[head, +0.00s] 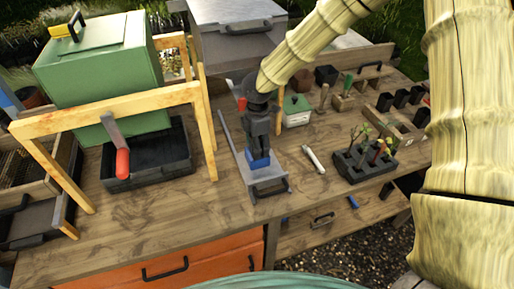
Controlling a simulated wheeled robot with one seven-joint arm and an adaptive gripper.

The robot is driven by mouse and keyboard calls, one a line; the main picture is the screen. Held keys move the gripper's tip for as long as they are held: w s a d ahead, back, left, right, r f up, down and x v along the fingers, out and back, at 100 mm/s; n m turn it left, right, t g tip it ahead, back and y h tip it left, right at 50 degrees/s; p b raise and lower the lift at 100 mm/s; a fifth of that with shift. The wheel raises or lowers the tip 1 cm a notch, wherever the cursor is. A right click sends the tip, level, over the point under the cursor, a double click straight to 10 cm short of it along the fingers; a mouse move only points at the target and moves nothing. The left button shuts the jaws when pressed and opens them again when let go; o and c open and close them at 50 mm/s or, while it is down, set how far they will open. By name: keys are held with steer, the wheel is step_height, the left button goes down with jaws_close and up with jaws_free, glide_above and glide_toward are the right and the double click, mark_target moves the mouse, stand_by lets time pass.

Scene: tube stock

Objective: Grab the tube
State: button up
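A small white tube-like piece (314,158) lies on the wooden bench, right of my gripper. I cannot tell for certain that it is the tube. My gripper (258,156) is dark and points down over a narrow grey metal tray with a black handle (270,180). A blue patch shows at its lower end. I cannot tell whether that patch is part of the fingers or a thing between or below them. The gap between the fingers is not clear. The gripper is apart from the white piece.
A black cell tray with seedlings (365,163) stands right of the white piece. A green-and-cream box (296,110) is behind it. Left are a wooden frame (105,110), a green bin (100,65) and a black tray with a red-handled tool (150,160). The front left bench is clear.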

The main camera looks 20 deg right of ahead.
steer(key=c, duration=0.9)
steer(key=shift+o, duration=0.2)
steer(key=shift+r, duration=0.15)
